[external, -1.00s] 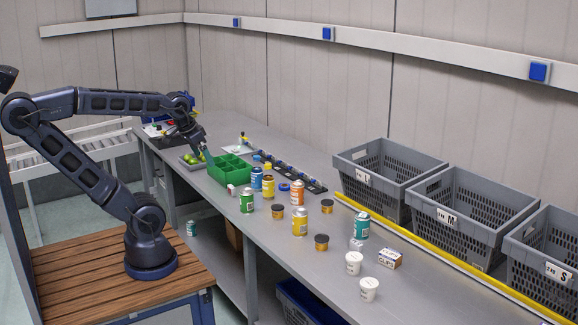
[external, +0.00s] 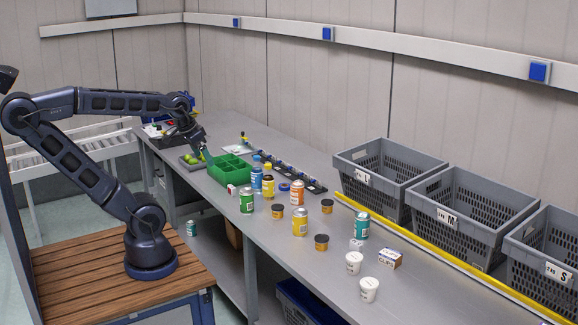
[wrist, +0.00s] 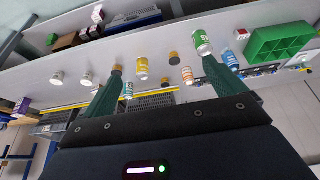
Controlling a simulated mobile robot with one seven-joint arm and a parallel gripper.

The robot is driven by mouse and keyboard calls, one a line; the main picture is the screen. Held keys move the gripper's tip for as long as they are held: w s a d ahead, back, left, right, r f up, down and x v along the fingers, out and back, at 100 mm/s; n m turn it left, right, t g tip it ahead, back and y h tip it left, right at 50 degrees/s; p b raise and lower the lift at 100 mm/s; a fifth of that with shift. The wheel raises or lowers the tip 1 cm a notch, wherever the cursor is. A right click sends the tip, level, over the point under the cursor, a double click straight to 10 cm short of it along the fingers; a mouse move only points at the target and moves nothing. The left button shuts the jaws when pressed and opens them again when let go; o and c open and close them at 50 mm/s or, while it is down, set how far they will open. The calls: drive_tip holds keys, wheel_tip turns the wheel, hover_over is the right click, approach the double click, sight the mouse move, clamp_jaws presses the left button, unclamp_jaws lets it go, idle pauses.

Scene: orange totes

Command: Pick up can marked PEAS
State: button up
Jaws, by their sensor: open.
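A green can with a white label (external: 247,200) stands upright on the grey bench near its front edge, to the right of the green divided tray. It also shows in the wrist view (wrist: 203,43), close to the tip of the right finger. A teal can (external: 362,225) stands farther right. The lettering is too small to read, so I cannot tell which can says PEAS. My gripper (external: 207,152) is above the left part of the bench, near the tray, apart from the cans. In the wrist view its fingers (wrist: 162,68) are spread with nothing held between them.
The green divided tray (external: 221,179) sits near my gripper. Blue, yellow and orange cans, small jars and white tubs (external: 369,290) are scattered along the bench. Grey crates (external: 395,170) line the back right. Another small can (external: 191,228) is low down beside the bench.

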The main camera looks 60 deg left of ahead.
drive_tip(key=shift+c, duration=1.2)
